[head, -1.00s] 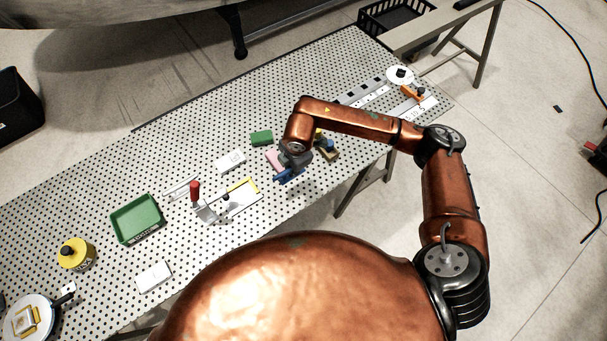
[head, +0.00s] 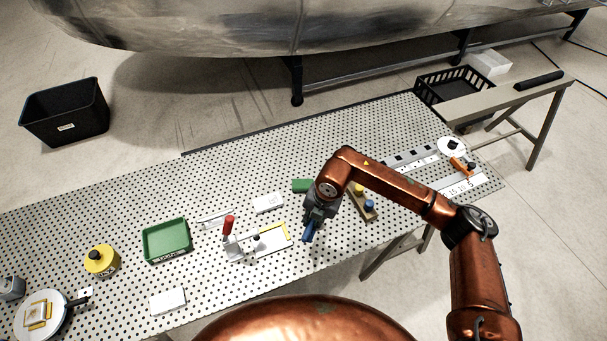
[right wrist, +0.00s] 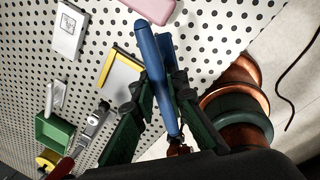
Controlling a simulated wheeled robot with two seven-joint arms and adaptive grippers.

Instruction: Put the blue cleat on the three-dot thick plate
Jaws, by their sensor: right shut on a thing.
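The blue cleat (head: 309,232) is a long bar hanging from my right gripper (head: 315,214), above the perforated table near its front edge. In the right wrist view the gripper (right wrist: 160,88) is shut on the cleat (right wrist: 148,48), which lies slantwise between the dark fingers. White plates are in the head view: one (head: 268,203) behind the clamp, another (head: 167,301) at the front left. A white plate with a square mark (right wrist: 69,30) shows in the right wrist view. No dots can be made out, so I cannot tell which plate has three. My left gripper is out of view.
A red-handled clamp (head: 229,228) on a yellow-edged base stands left of the cleat. A green tray (head: 166,241) and yellow canister (head: 102,261) are farther left. A green block (head: 302,185) lies behind the gripper; a knobbed wooden block (head: 361,203) is to its right.

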